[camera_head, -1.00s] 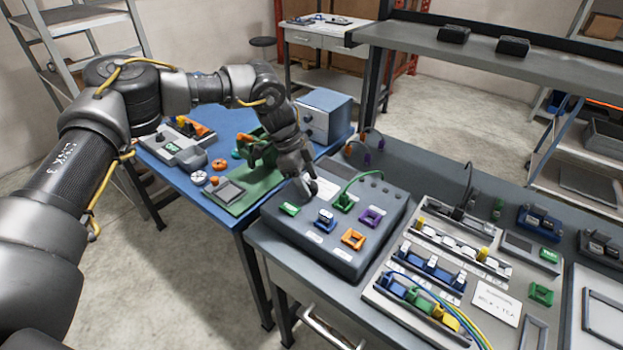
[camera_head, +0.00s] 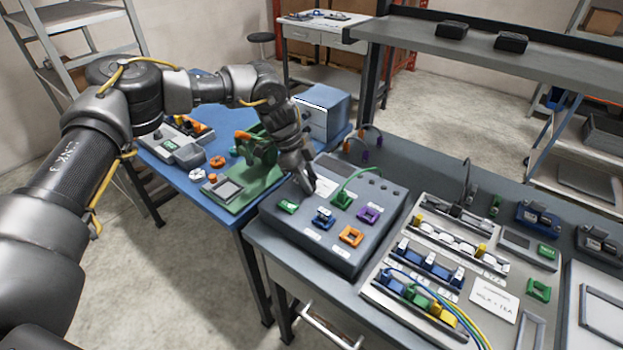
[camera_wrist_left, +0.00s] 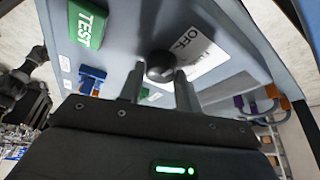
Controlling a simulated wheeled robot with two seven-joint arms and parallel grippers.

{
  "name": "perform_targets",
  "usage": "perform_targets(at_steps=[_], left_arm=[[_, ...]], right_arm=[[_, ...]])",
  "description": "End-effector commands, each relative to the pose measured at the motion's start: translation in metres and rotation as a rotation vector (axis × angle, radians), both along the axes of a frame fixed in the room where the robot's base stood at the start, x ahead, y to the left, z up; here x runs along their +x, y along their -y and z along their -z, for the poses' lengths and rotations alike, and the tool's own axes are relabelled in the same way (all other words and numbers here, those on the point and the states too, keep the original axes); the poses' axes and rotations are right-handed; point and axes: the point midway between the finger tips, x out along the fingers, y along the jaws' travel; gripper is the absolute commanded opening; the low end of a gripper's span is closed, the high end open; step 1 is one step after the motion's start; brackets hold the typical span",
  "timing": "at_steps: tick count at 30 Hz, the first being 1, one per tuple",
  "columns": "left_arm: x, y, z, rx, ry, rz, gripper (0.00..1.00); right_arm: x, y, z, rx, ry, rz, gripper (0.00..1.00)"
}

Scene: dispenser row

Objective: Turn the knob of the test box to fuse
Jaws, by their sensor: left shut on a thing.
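The test box (camera_head: 382,213) is a grey box on the near bench, with colored sockets and a green cable on its sloped top. In the left wrist view its panel (camera_wrist_left: 125,25) shows a green TEST button (camera_wrist_left: 88,24) and a white label (camera_wrist_left: 200,50) reading OFF, with other text too small to read surely. The dark round knob (camera_wrist_left: 160,66) is at the label's edge. My left gripper (camera_head: 311,188) reaches down to the back left of the box top. In the left wrist view its fingers (camera_wrist_left: 158,82) are shut on the knob, one on each side. The knob's pointer is hidden.
A board with rows of colored modules (camera_head: 425,265) lies right of the box. A blue table (camera_head: 228,232) with a green fixture (camera_head: 262,165) and a blue-grey box (camera_head: 328,108) stands at left. A raised shelf (camera_head: 470,55) is behind.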

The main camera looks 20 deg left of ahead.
Motion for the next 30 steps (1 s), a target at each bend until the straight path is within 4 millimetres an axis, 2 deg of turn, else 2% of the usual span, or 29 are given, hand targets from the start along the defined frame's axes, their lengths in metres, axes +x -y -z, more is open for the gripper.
perform_targets(at_steps=[8, 21, 30], left_arm=[[-0.001, -0.004, 0.002, 0.008, -0.011, 0.140, 0.11], [0.003, -0.004, 0.002, 0.011, -0.008, 0.503, 0.11], [0.004, -0.003, 0.002, 0.011, -0.007, 0.678, 0.11]], right_arm=[[0.001, 0.000, -0.006, 0.000, 0.001, 0.000, 0.36], [0.001, -0.001, -0.017, 0.001, 0.002, 0.000, 0.36], [0.002, -0.001, -0.022, 0.002, 0.003, 0.000, 0.36]])
